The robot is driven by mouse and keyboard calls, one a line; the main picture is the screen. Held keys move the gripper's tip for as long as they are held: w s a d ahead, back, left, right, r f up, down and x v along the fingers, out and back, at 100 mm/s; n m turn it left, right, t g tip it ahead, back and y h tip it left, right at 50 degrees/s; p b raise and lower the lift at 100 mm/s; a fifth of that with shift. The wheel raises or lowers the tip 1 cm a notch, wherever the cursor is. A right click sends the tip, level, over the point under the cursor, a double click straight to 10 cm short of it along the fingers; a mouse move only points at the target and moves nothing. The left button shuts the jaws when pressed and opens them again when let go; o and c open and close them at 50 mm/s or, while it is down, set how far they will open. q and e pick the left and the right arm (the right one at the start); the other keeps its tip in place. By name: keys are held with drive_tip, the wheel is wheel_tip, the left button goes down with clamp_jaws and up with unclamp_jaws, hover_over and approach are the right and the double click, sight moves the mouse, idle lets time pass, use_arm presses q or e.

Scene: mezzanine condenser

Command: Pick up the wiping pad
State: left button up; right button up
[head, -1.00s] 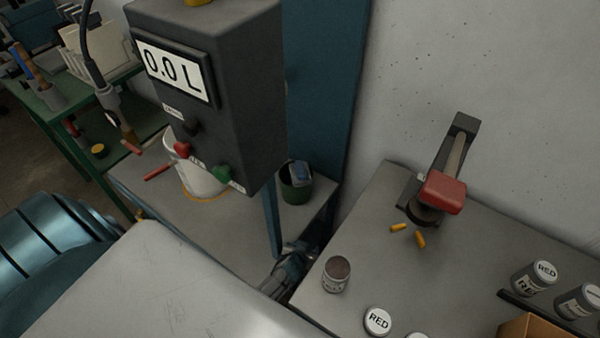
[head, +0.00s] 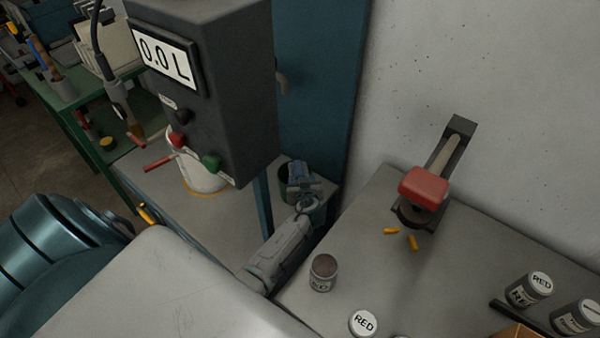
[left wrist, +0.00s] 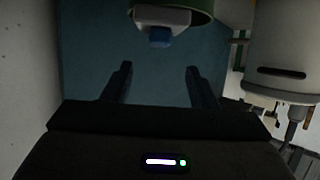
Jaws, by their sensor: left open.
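The wiping pad appears to be the blue-and-white piece (left wrist: 160,38) at the top of the left wrist view, at the green-rimmed cup (left wrist: 204,14). In the head view the dark green cup (head: 286,182) stands on the grey bench by the blue post, partly behind my gripper. My left gripper (head: 302,186) is at the cup in the head view and covers much of it. In the left wrist view its two fingers (left wrist: 158,72) are spread and empty, with the pad ahead of them and apart. My right gripper is not in view.
A dark control box (head: 205,90) reading 0.0 L hangs close left of my arm. A white bucket (head: 200,172) stands below it.

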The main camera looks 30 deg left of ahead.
sight(299, 170)
use_arm(q)
drive_tip(key=x, duration=0.3)
drive_tip(key=shift+w+p, duration=0.15)
drive_tip(key=shift+p, duration=0.2)
drive_tip(key=shift+f+p+x, duration=0.15)
drive_tip(key=shift+p+x, duration=0.05)
drive_tip(key=shift+x, duration=0.95)
drive_tip(key=shift+f+p+x, duration=0.15)
drive_tip(key=shift+p+x, duration=0.05)
drive_tip(key=shift+x, duration=0.95)
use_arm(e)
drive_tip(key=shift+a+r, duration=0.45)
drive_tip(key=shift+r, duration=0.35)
use_arm(q)
drive_tip(key=shift+d, duration=0.15)
drive_tip(key=shift+c, duration=0.2)
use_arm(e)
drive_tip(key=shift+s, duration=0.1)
use_arm(q)
drive_tip(key=c, duration=1)
